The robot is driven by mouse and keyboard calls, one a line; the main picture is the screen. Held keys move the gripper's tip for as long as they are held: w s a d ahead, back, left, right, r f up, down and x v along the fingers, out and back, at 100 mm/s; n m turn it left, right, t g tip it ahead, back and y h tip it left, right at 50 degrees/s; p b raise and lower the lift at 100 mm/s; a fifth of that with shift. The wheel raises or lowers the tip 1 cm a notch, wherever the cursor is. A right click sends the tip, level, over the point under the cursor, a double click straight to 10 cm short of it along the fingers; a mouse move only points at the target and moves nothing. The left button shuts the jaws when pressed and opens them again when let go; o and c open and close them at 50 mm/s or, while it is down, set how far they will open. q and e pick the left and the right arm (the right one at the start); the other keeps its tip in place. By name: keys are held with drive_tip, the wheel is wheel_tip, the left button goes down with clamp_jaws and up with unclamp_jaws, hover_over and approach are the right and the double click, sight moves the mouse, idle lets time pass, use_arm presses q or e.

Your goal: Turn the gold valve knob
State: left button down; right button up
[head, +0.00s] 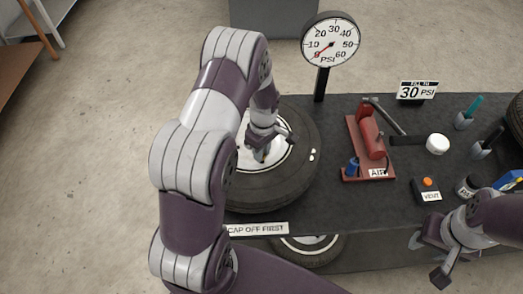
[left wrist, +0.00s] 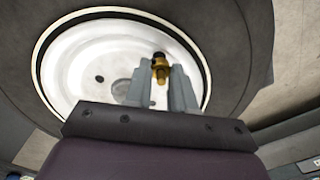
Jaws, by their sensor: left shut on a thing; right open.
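The gold valve knob (left wrist: 159,73) has a dark top and stands at the white wheel hub (left wrist: 90,75) in the left wrist view. My left gripper (left wrist: 164,80) is shut on the knob, with one finger on each side of it. In the head view my left gripper (head: 262,152) reaches down over the hub of the tire (head: 290,180) lying on the bench, and the knob is hidden there. My right gripper (head: 432,262) is open and empty at the bench's front right.
A round PSI gauge (head: 331,40) stands behind the tire, its red needle low on the dial. A red air pump (head: 370,135), a white-headed mallet (head: 436,144) and an orange-button vent box (head: 428,190) are to the right on the dark bench (head: 345,100). A "CAP OFF FIRST" label (head: 257,229) lies in front.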

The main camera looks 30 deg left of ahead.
use_arm(q)
drive_tip(key=shift+w+r, duration=0.1)
idle(0.3)
drive_tip(key=c, duration=1)
unclamp_jaws()
drive_tip(key=shift+o, duration=0.2)
drive_tip(key=shift+r, duration=0.25)
wheel_tip(320, 180, up, 12)
drive_tip(key=b, duration=0.3)
drive_tip(key=shift+w+d, duration=0.15)
drive_tip(key=shift+w, duration=0.05)
drive_tip(key=shift+r, duration=0.1)
